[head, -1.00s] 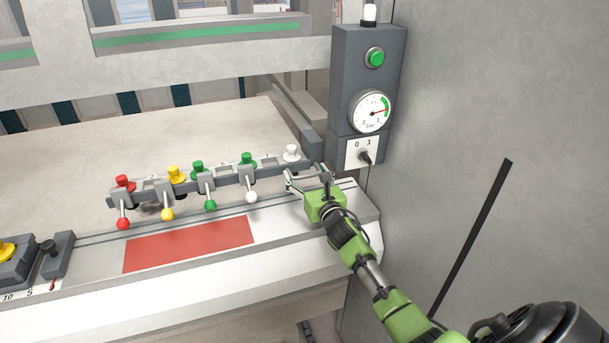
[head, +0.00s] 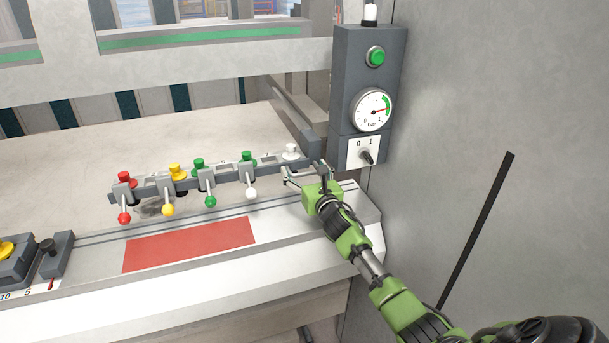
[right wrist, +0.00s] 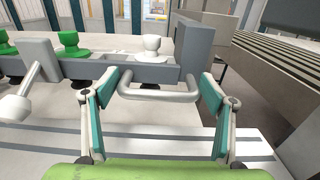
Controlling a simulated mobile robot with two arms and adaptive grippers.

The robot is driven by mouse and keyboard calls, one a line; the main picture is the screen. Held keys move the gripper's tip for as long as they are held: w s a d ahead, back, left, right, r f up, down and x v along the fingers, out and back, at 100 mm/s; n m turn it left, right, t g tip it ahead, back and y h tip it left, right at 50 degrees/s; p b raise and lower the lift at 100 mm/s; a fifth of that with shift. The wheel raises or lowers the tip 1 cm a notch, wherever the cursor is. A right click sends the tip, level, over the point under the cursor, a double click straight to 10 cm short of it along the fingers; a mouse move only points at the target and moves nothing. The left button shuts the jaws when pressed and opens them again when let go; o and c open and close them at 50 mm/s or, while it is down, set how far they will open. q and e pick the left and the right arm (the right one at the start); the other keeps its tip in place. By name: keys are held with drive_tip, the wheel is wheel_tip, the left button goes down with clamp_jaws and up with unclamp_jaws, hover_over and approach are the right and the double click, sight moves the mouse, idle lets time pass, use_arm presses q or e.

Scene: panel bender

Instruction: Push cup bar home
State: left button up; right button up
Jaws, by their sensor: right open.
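The cup bar (head: 228,180) is a long grey bar across the light table, with red, yellow, green and white cups on top. Levers with coloured ball knobs hang from its front. My right gripper (head: 306,174) is open at the bar's right end, below the white cup (head: 291,151). In the right wrist view a pale U-shaped handle (right wrist: 157,94) on the front of the bar (right wrist: 130,72) lies between the two spread fingers of my right gripper (right wrist: 157,100). The handle is near the fingers; contact is not clear. My left gripper is out of view.
A grey control post (head: 368,85) with green button, gauge and 0/1 switch (head: 366,154) stands just right of the bar's end, against a wall. A red mat (head: 190,245) lies in front of the bar. The table behind the bar (head: 70,150) is clear.

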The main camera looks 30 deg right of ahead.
drive_tip(key=v, duration=1.2)
drive_tip(key=shift+s+r, duration=0.1)
drive_tip(key=shift+r, duration=0.05)
drive_tip(key=shift+s+a, duration=0.1)
drive_tip(key=shift+s, duration=0.3)
drive_tip(key=shift+s+a+f+p, duration=0.15)
drive_tip(key=shift+s+p, duration=0.15)
drive_tip(key=shift+s, duration=0.2)
drive_tip(key=shift+s+a+f+p, duration=0.15)
drive_tip(key=shift+s+p, duration=0.1)
drive_tip(key=shift+s, duration=0.3)
drive_tip(key=b+x, duration=0.3)
drive_tip(key=x, duration=0.9)
drive_tip(key=shift+w+d+f, duration=0.1)
drive_tip(key=shift+w, duration=0.25)
drive_tip(key=shift+w+d, duration=0.15)
drive_tip(key=shift+w, duration=0.35)
drive_tip(key=shift+c, duration=0.3)
